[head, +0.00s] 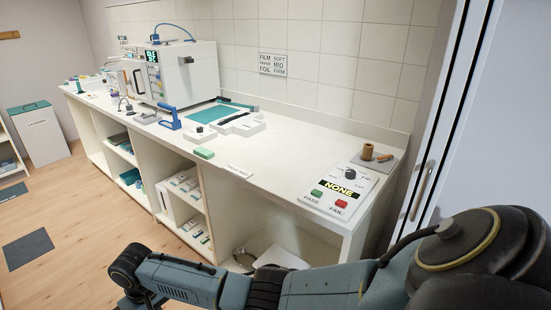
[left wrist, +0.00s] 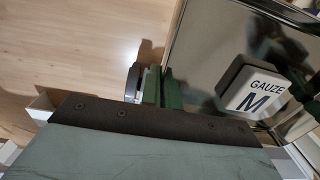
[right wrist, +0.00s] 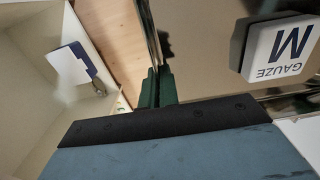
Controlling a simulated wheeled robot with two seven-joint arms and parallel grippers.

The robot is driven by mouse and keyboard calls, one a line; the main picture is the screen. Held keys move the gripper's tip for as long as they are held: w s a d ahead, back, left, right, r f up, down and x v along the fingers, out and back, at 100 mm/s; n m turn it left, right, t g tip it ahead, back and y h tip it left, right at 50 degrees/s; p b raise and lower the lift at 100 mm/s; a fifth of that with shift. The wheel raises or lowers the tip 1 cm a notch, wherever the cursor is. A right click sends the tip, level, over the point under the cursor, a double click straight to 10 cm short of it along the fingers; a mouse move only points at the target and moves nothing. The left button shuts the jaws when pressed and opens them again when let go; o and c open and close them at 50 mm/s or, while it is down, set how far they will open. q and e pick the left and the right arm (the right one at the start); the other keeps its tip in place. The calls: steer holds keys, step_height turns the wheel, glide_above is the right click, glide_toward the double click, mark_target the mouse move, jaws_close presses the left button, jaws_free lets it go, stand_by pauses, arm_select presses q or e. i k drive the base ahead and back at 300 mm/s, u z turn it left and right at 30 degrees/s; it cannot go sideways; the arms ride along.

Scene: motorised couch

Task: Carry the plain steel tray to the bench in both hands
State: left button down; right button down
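The steel tray (left wrist: 205,45) shows in both wrist views as a shiny, reflective surface; it also fills the upper right of the right wrist view (right wrist: 205,30). A white block marked GAUZE M (left wrist: 255,95) with a dark side sits on it, also seen in the right wrist view (right wrist: 280,48). My left gripper (left wrist: 162,86) has its dark green fingers closed about one tray edge. My right gripper (right wrist: 158,86) is closed about another edge. The head view shows neither tray nor fingertips. The white bench (head: 275,145) runs along the tiled wall there.
Bare top lies between mat and panel. A cream compartment (right wrist: 45,110) is left of my right gripper.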

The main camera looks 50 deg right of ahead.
mark_target(273, 160)
steer(key=i, duration=2.25)
steer(key=z, duration=2.9)
